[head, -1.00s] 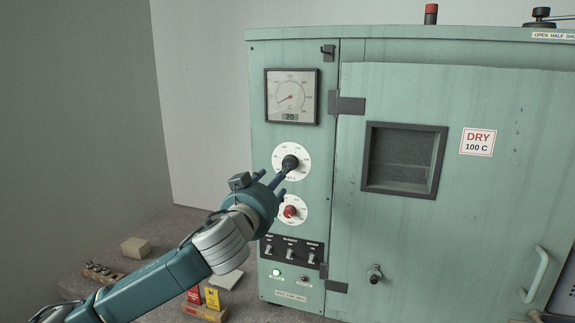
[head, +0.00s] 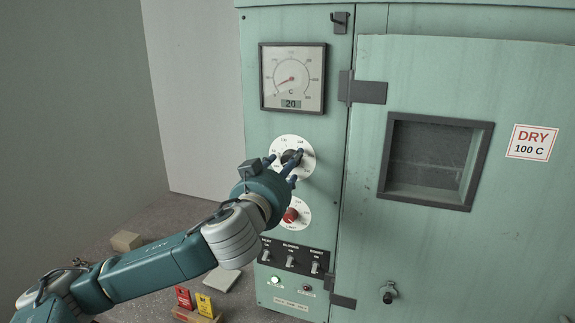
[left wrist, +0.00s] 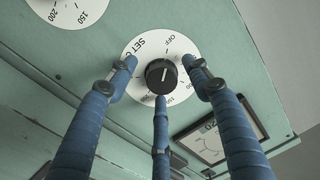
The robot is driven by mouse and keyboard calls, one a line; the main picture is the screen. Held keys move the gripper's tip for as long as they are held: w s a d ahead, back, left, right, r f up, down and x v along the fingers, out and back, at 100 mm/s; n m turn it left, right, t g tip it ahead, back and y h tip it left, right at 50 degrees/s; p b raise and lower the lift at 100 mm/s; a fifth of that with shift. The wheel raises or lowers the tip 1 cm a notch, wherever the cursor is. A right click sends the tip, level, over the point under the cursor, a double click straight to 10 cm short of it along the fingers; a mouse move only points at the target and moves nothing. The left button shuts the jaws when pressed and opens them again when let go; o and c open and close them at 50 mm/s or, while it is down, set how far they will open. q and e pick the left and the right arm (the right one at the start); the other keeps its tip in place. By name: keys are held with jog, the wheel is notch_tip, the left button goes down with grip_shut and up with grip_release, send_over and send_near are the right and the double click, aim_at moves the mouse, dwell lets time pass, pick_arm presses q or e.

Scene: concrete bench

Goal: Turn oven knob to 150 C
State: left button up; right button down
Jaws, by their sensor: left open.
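The black oven knob (head: 289,158) sits on a white round dial (head: 306,170) on the green oven's left panel. My left gripper (head: 286,164) is in front of it and partly hides the dial. In the left wrist view the knob (left wrist: 161,76) is between my three spread blue fingers (left wrist: 160,78), which look open around it; contact cannot be told. The dial (left wrist: 138,46) reads "SET C" and "OFF" there, and its other numbers are partly covered. The knob's white mark is near upright in that view; its exact setting is unclear. The gauge (head: 292,78) shows 20. My right gripper is not in view.
A red knob (head: 290,215) on a second dial is just below my left gripper. Switches (head: 291,260) and a lit lamp (head: 275,281) are lower down. The oven door (head: 450,250) is at the right.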

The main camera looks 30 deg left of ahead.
pick_arm(q)
jog(key=shift+s+d+r, duration=0.1)
jog(key=shift+c, duration=0.5)
jog(key=c, duration=0.9)
jog(key=shift+c, duration=0.8)
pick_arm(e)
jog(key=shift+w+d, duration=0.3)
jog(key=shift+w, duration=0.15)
